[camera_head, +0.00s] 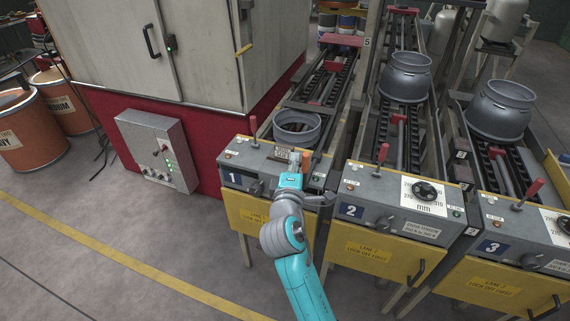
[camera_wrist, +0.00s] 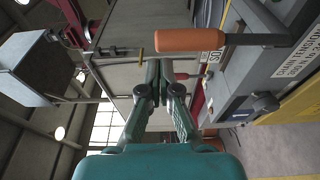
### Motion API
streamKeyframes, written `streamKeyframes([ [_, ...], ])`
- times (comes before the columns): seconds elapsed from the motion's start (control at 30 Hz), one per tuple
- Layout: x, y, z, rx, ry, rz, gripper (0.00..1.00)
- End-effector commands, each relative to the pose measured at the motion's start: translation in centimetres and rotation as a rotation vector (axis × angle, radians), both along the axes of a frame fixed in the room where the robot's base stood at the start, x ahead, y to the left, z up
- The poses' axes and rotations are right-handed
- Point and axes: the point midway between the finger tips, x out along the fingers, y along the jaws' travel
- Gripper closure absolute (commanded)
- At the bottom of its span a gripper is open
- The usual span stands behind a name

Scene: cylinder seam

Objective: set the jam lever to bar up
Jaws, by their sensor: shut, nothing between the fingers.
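An orange-handled lever (camera_wrist: 190,40) with a grey shaft shows close up in the wrist view, beside my fingers. It also shows as a small orange patch on the lane 1 console in the head view (camera_head: 306,160). I cannot tell for sure that it is the jam lever; no bar marking is readable. My gripper (camera_head: 294,159) is over the lane 1 console (camera_head: 232,177), right by the orange handle. In the wrist view its fingers (camera_wrist: 160,68) are together and empty, and appear apart from the handle. My arm hides part of the console.
A red-handled lever (camera_head: 254,126) stands at the left of lane 1, with a grey ring (camera_head: 297,128) behind. Lanes 2 (camera_head: 383,153) and 3 (camera_head: 535,188) have similar red levers. A grey control box (camera_head: 157,150) stands at left. Floor in front is clear.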

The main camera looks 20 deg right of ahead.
Motion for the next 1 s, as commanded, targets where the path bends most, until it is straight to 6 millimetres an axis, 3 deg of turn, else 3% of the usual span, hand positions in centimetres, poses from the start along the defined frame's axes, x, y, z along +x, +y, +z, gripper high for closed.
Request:
streamKeyframes([
  [0.67, -0.5, -0.9, 0.1, 0.037, -0.028, -0.001, 1.0],
  [1.0, -2.2, -4.1, -0.1, 0.219, -0.159, -0.005, 1.0],
])
